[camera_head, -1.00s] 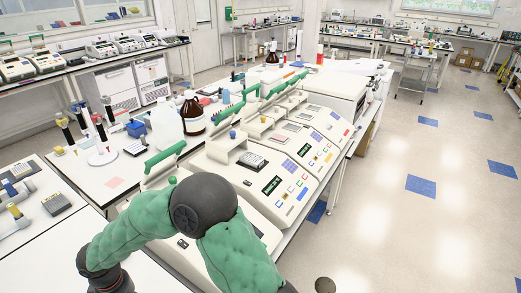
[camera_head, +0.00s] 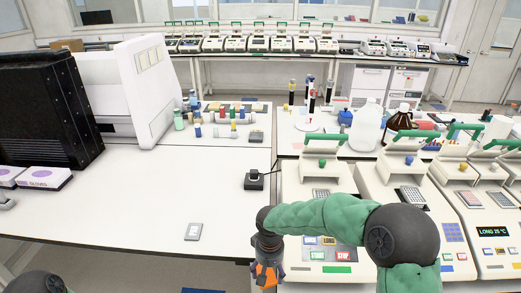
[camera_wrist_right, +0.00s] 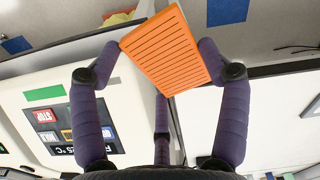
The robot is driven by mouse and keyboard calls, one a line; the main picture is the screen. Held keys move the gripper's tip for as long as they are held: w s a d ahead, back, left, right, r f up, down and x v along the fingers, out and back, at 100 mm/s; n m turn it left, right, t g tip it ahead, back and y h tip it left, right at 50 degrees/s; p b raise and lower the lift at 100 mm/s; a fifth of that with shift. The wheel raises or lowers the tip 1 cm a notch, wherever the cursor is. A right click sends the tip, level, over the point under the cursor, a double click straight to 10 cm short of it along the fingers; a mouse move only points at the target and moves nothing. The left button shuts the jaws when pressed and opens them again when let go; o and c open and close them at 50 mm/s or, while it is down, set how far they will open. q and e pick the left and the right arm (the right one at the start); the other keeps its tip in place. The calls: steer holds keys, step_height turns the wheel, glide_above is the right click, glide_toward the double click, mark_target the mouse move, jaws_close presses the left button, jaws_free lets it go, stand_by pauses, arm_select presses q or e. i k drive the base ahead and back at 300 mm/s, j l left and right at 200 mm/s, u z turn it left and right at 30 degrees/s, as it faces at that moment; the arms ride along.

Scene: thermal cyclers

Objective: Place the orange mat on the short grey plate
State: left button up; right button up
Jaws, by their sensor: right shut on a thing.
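The orange mat (camera_wrist_right: 165,50), a ribbed rectangular piece, is held between the purple fingers of my right gripper in the right wrist view, tilted. In the head view my right gripper (camera_head: 268,272) is at the bottom centre, with a bit of orange showing at it. A small flat grey plate (camera_head: 193,231) lies alone on the white bench, to the left of and beyond the gripper. Another grey plate (camera_head: 256,137) lies farther back by the coloured tubes. I cannot tell their heights well. My left gripper is out of view.
A thermal cycler (camera_head: 321,230) with its lid raised stands right of the gripper, with others farther right. A black device (camera_head: 254,181) sits on the bench edge. Glove boxes (camera_head: 42,178) lie at left. The white bench (camera_head: 130,205) around the near plate is clear.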

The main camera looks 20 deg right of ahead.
mark_target(470, 198)
steer(key=k+l+u, duration=0.1)
steer(key=l, duration=0.35)
steer(key=k+l+u, duration=0.1)
steer(key=k+l, duration=0.15)
steer(key=l, duration=0.2)
steer(key=k+l+u, duration=0.1)
steer(key=l, duration=0.3)
steer(key=k+l+u, duration=0.1)
steer(key=k+l, duration=0.15)
steer(key=l, duration=0.15)
steer(key=k+l+u, duration=0.1)
steer(key=k+l, duration=0.15)
steer(key=l, duration=0.15)
steer(key=k+l+u, duration=0.1)
steer(key=l, duration=0.35)
steer(key=k+l, duration=0.3)
steer(key=k+l+u, duration=0.15)
steer(key=l, duration=0.35)
steer(key=k+l+u, duration=0.1)
steer(key=k+l, duration=0.15)
steer(key=l, duration=0.15)
steer(key=k+l, duration=0.25)
steer(key=l, duration=0.15)
steer(key=i+u, duration=0.05)
